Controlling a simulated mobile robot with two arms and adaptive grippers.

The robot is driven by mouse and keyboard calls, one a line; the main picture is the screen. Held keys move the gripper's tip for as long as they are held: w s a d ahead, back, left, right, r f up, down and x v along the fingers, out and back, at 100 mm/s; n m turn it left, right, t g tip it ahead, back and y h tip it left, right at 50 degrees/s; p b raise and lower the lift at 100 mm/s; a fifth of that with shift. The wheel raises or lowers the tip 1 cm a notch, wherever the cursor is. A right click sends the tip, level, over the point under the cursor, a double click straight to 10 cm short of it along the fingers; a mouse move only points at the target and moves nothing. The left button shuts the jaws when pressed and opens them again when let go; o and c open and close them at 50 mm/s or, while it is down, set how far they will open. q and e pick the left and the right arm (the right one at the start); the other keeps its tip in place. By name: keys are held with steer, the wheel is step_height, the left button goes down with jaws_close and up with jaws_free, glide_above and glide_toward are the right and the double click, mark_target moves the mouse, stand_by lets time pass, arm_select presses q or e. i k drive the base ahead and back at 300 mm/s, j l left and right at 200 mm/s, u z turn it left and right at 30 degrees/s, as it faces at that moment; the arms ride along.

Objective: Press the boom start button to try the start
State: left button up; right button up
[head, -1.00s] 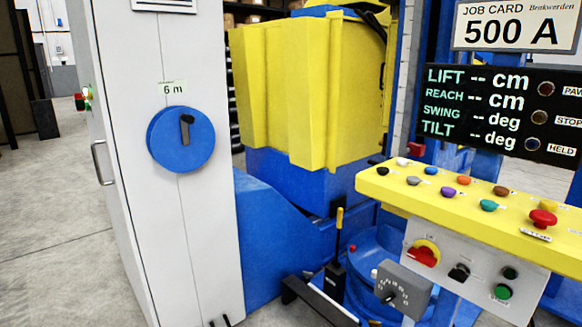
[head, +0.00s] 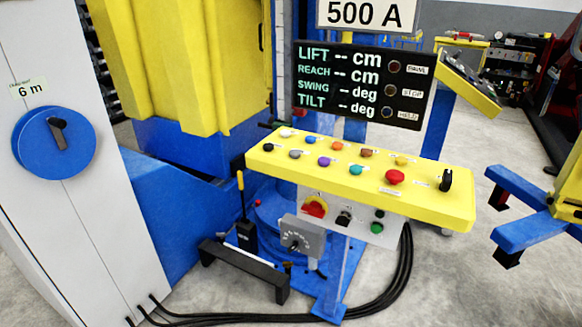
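A yellow control console (head: 440,208) stands right of centre in the head view. Its top carries several coloured buttons, a large red mushroom button (head: 395,177) and a black lever (head: 446,180). Its front panel has a red and yellow rotary switch (head: 315,207), a black knob (head: 344,218), a green button (head: 377,228) and a darker button above it. The labels are too small to read, so I cannot tell which button is the boom start. Neither of my grippers shows.
A black display (head: 360,85) shows dashes for lift, reach, swing and tilt. A white cabinet with a blue dial (head: 54,142) stands at left. A black foot bar (head: 245,272) and cables (head: 395,290) lie low before the console. Blue stand legs (head: 525,205) are at right.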

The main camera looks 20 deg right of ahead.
mark_target(376, 228)
steer(key=z, duration=1.3)
